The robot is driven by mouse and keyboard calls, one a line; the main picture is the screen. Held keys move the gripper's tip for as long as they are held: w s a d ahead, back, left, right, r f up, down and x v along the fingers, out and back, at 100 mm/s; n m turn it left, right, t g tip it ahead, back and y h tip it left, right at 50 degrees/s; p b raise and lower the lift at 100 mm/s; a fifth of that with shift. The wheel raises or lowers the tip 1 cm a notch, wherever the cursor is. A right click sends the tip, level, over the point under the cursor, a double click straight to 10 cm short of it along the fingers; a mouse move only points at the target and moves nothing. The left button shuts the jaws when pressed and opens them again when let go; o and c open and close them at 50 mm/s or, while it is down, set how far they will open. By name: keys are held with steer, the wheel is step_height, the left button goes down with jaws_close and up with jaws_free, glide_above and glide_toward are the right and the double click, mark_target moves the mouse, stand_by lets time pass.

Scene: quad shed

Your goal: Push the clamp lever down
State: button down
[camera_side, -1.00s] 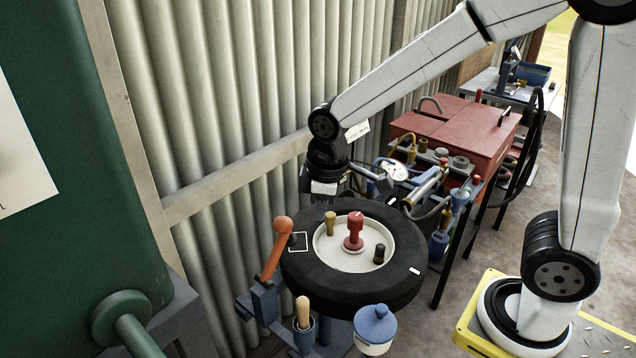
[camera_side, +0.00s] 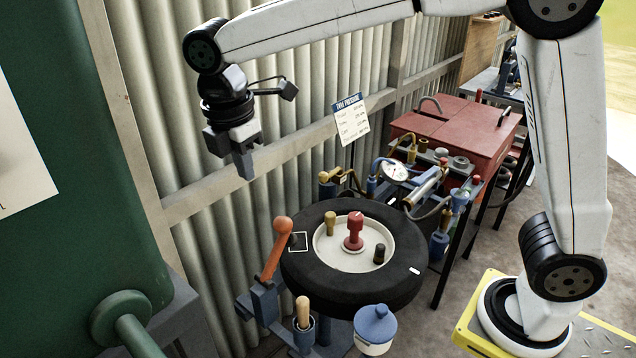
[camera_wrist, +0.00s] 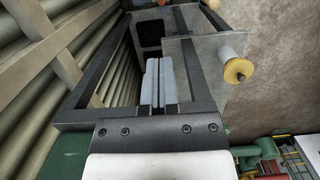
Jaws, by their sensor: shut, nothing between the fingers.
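The clamp lever (camera_side: 275,250) has an orange-red handle with a round knob. It stands up, tilted slightly right, from a blue bracket (camera_side: 264,302) at the left side of the tyre. My gripper (camera_side: 246,172) is shut and empty, pointing down, above and a little left of the lever's knob and clear of it. In the wrist view my gripper's shut fingers (camera_wrist: 160,82) lie side by side in the middle. I cannot surely make out the lever there.
A black tyre (camera_side: 300,270) with a pale hub stands right of the lever. A wooden-handled tool (camera_side: 303,312) in a blue cup and a blue-lidded pot (camera_side: 375,328) stand in front. Green machinery (camera_side: 60,200) is at left; a corrugated wall (camera_side: 300,50) is behind.

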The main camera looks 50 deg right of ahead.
steer(key=shift+f, duration=0.1)
stand_by(0.4)
glide_toward(276, 227)
step_height(276, 227, down, 4)
steer(key=a, duration=0.3)
steer(key=shift+d+f, duration=0.65)
steer(key=shift+d, duration=0.25)
steer(key=shift+d+f, duration=0.6)
steer(key=shift+d, duration=0.3)
steer(key=shift+d, duration=0.15)
